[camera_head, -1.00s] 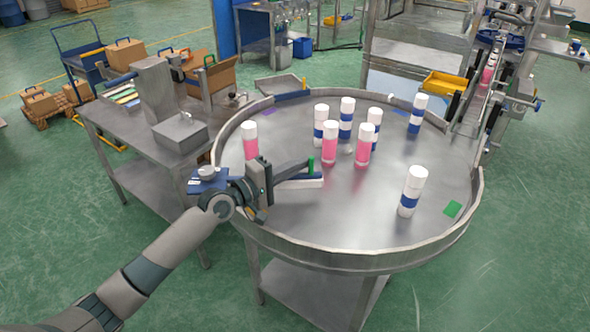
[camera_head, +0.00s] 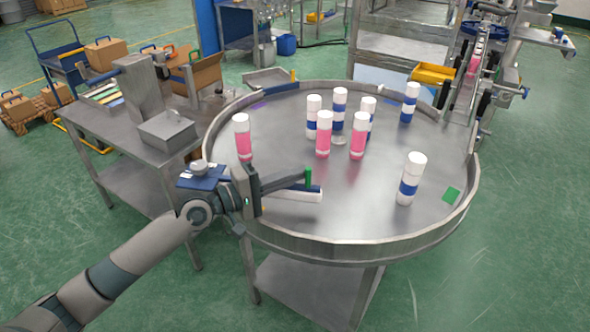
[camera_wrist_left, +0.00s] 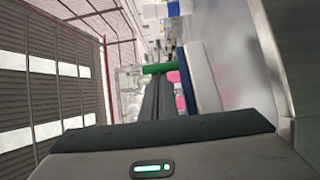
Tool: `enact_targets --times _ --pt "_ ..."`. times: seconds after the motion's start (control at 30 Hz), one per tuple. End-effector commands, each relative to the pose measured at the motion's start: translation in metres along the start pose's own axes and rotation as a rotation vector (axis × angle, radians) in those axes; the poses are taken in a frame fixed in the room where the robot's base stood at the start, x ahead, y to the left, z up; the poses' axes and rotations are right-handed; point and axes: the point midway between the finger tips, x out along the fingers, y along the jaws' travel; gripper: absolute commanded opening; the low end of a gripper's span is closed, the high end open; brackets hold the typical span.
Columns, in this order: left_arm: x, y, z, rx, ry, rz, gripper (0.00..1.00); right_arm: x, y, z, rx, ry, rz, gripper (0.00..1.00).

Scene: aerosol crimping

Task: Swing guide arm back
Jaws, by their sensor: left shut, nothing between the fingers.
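The guide arm (camera_head: 294,195) is a white bar with a blue upper edge, lying over the near left part of the round steel table. A green upright post (camera_head: 308,178) stands near its right end. My left gripper (camera_head: 304,175) is shut and empty. Its dark fingers reach over the rim, with the tips at the green post; I cannot tell whether they touch. In the left wrist view, the post (camera_wrist_left: 159,68) lies across the ends of the fingers (camera_wrist_left: 153,82), and the guide arm (camera_wrist_left: 202,80) runs along their right side. My right gripper is out of view.
The round table (camera_head: 370,205) has a raised rim. A white-and-pink bottle (camera_head: 242,137) stands at the left, several bottles cluster mid-table, and a white-and-blue one (camera_head: 411,180) stands at the right. A grey box (camera_head: 167,130) sits on the side bench. The table's near middle is clear.

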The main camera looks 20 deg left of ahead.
Motion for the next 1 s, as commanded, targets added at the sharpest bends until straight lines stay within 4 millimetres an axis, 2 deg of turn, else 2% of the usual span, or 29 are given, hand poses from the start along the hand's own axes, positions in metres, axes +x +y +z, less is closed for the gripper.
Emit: enact_targets --times 0.5,0.7,1.0 --pt "-0.043 0.002 0.042 -0.001 0.000 -0.002 0.00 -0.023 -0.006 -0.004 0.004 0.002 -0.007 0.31" --pt "-0.051 0.000 0.047 0.000 0.001 -0.001 0.00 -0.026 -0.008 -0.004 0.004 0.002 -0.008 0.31" --pt "-0.051 0.000 0.048 0.000 0.001 -0.001 0.00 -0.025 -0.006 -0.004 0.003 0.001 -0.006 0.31"
